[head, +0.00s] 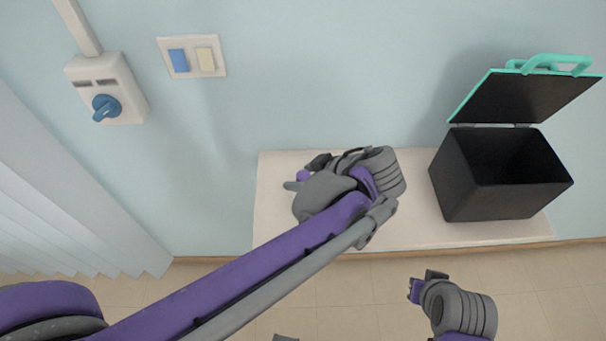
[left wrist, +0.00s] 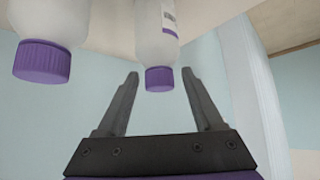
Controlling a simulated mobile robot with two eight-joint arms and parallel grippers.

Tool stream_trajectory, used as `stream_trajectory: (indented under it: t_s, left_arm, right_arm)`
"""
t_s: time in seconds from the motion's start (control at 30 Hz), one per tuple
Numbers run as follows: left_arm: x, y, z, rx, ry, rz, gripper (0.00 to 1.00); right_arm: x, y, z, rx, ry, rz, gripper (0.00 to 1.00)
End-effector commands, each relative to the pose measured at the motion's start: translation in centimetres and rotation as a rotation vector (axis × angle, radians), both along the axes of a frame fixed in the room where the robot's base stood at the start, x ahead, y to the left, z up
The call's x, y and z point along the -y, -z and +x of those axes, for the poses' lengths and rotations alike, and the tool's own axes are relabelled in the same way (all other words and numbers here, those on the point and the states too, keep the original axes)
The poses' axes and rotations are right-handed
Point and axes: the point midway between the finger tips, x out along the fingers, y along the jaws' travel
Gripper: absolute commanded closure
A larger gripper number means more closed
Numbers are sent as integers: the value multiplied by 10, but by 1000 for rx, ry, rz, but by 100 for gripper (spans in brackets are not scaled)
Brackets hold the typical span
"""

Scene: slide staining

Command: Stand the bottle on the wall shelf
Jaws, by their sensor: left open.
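Two pale bottles with purple caps show in the left wrist view, caps pointing down in the picture. One bottle (left wrist: 156,40), with a label, has its cap between the open fingers of my left gripper (left wrist: 160,76); I cannot tell whether they touch it. The other bottle (left wrist: 52,18) is left of the fingers, nearer the camera. In the head view my left gripper (head: 298,178) is over the left part of a white surface (head: 272,215) against the wall; no bottle can be made out there. I cannot tell whether this surface is the wall shelf.
A black bin (head: 490,200) with its teal-edged lid (head: 525,95) raised stands on the right of the white surface. A switch plate (head: 192,57) and a blue-knobbed box (head: 107,90) are on the wall. My right gripper (head: 420,288) is over tiled floor.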

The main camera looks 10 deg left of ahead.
Motion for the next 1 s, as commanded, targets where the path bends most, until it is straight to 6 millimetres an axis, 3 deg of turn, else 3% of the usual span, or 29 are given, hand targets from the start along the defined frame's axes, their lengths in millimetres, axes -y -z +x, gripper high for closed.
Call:
stream_trajectory:
  t_s: [0.23, 0.7, 1.0]
  left_arm:
    - [11, -13, -5, 0, 4, -1, 32]
    - [67, -77, -37, 0, 3, 0, 32]
    - [75, -86, -42, 0, 0, 0, 32]
  right_arm:
    - [0, -2, 1, 1, 0, 0, 100]
    - [0, -6, 2, 4, 0, 0, 100]
    - [0, -6, 2, 4, 0, 0, 100]
